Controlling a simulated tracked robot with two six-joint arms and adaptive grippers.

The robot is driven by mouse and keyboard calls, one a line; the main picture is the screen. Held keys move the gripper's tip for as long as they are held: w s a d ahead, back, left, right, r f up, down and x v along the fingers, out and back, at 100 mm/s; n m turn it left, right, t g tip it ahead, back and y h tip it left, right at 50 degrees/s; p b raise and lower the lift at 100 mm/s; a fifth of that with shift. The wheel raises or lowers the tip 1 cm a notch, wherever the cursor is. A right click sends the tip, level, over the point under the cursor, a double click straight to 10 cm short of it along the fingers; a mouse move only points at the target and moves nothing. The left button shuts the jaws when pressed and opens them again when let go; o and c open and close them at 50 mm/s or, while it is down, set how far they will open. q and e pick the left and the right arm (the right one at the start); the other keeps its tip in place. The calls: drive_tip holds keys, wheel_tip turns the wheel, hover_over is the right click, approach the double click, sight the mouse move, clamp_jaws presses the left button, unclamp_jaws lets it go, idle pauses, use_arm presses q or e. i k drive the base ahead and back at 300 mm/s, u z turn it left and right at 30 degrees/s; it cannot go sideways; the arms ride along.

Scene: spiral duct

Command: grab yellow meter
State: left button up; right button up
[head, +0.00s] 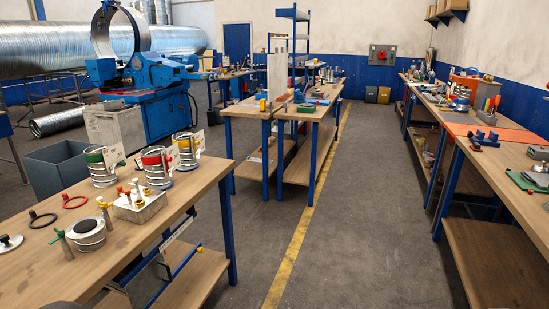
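I cannot pick out a yellow meter for certain. A small yellow item (263,105) stands on the middle bench (247,111), too small to identify. Another yellow patch (461,104) shows among the tools on the right bench (425,96). On the near left bench (105,257), a metal duct piece with a yellow band (187,150) stands beside red-banded (157,167) and green-banded (104,166) ones. Neither of my grippers is in view.
The floor aisle (360,210) with a yellow line is clear.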

sight(262, 102)
drive_tip(key=z, duration=0.05)
drive_tip(key=i, duration=6.55)
drive_tip(key=u, duration=2.75)
